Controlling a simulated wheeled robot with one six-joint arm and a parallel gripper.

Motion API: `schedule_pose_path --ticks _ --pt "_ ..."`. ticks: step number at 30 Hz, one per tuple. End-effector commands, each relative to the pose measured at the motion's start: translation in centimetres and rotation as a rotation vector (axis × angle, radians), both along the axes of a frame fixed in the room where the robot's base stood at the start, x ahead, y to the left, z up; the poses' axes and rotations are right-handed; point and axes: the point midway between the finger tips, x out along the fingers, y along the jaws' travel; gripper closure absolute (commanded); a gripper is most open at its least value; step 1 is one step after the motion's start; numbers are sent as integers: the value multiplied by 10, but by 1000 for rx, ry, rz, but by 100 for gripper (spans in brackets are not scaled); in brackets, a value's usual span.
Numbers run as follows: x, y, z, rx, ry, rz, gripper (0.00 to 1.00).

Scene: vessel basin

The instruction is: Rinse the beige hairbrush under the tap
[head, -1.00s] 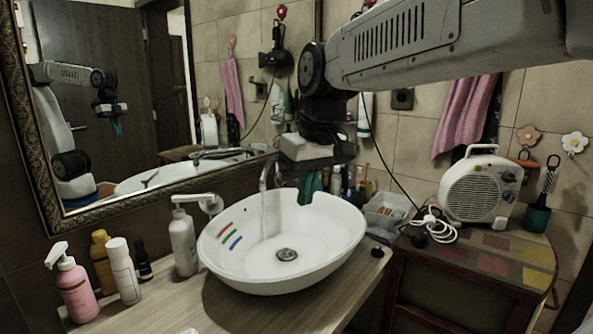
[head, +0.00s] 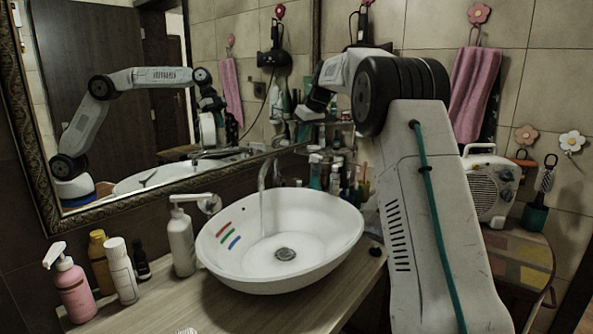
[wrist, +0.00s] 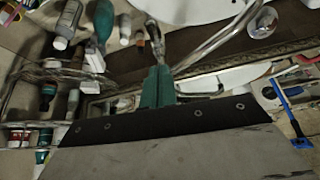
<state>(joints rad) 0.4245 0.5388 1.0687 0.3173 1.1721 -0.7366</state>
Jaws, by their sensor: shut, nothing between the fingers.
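I cannot make out a beige hairbrush with certainty in either view. A small pale thing (head: 187,331) is cut off by the bottom edge of the head view, and I cannot tell what it is. The tap (head: 265,172) stands behind the white basin (head: 330,262), and a thin stream of water appears to fall from it into the basin. My gripper's green fingers (wrist: 158,88) are shut and empty in the wrist view. In the head view my wrist is raised behind the basin, near the shelf and mirror, and the fingertips are not clear there.
A pump bottle (head: 181,240) stands left of the basin; a pink bottle (head: 73,292), yellow bottle (head: 100,262) and white bottle (head: 121,272) stand farther left. Several bottles crowd a shelf behind. A heater (head: 490,188) is at right. The front counter (head: 285,308) is mostly clear.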

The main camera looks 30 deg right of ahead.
Motion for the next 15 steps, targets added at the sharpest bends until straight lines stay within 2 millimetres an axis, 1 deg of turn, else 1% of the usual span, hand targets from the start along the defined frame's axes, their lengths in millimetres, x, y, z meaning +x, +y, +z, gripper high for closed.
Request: schedule_pose_path --ticks 1,3,8,11,15 --pt "5 -6 -3 -1 -5 1 100" --pt "9 -10 -6 -2 -10 3 100" --pt "16 -9 -18 -3 -12 6 100" --pt "24 -7 -35 -2 -10 7 100" --pt "38 -3 -62 -2 -9 6 100"
